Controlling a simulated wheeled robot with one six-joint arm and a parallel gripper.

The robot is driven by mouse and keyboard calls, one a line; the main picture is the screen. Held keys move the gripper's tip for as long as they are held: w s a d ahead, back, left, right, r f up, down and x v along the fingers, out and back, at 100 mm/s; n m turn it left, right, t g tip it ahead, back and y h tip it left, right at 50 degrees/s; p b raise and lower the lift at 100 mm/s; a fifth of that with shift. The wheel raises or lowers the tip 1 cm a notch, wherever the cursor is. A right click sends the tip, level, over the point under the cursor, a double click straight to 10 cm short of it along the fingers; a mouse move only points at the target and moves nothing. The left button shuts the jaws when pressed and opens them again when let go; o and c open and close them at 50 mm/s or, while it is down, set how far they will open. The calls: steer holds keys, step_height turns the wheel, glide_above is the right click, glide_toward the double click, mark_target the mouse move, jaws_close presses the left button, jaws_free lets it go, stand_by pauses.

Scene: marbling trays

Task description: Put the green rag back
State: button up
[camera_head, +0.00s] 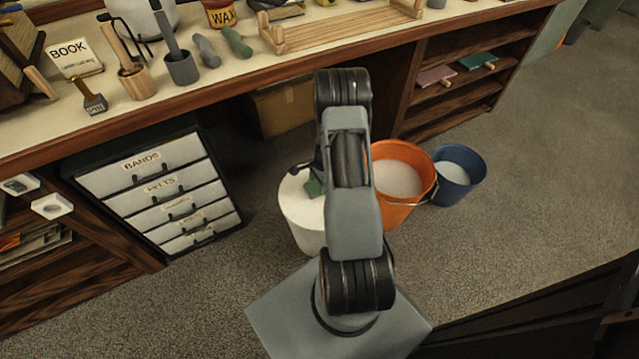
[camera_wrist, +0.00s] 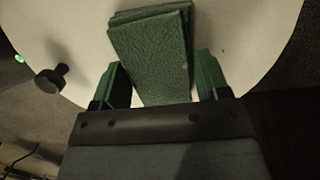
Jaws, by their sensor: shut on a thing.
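The green rag (camera_wrist: 152,45) is a folded, textured strip in the wrist view, over a white round top. It stands between the two fingers of my gripper (camera_wrist: 158,75), which is shut on it. In the head view a small part of the rag (camera_head: 314,187) shows beside my arm, above the white round bin (camera_head: 302,222). My arm hides most of the gripper there. I cannot tell whether the rag touches the bin's top.
An orange bucket (camera_head: 424,181) and a blue bucket (camera_head: 470,180) stand right of the bin. A labelled drawer unit (camera_head: 160,190) is at left under the workbench (camera_head: 190,100). A cardboard box (camera_head: 285,107) sits beneath the bench. A dark knob (camera_wrist: 52,78) shows in the wrist view.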

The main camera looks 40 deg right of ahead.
steer(key=shift+f, duration=0.1)
steer(key=o, duration=0.7)
steer(key=shift+c, duration=0.2)
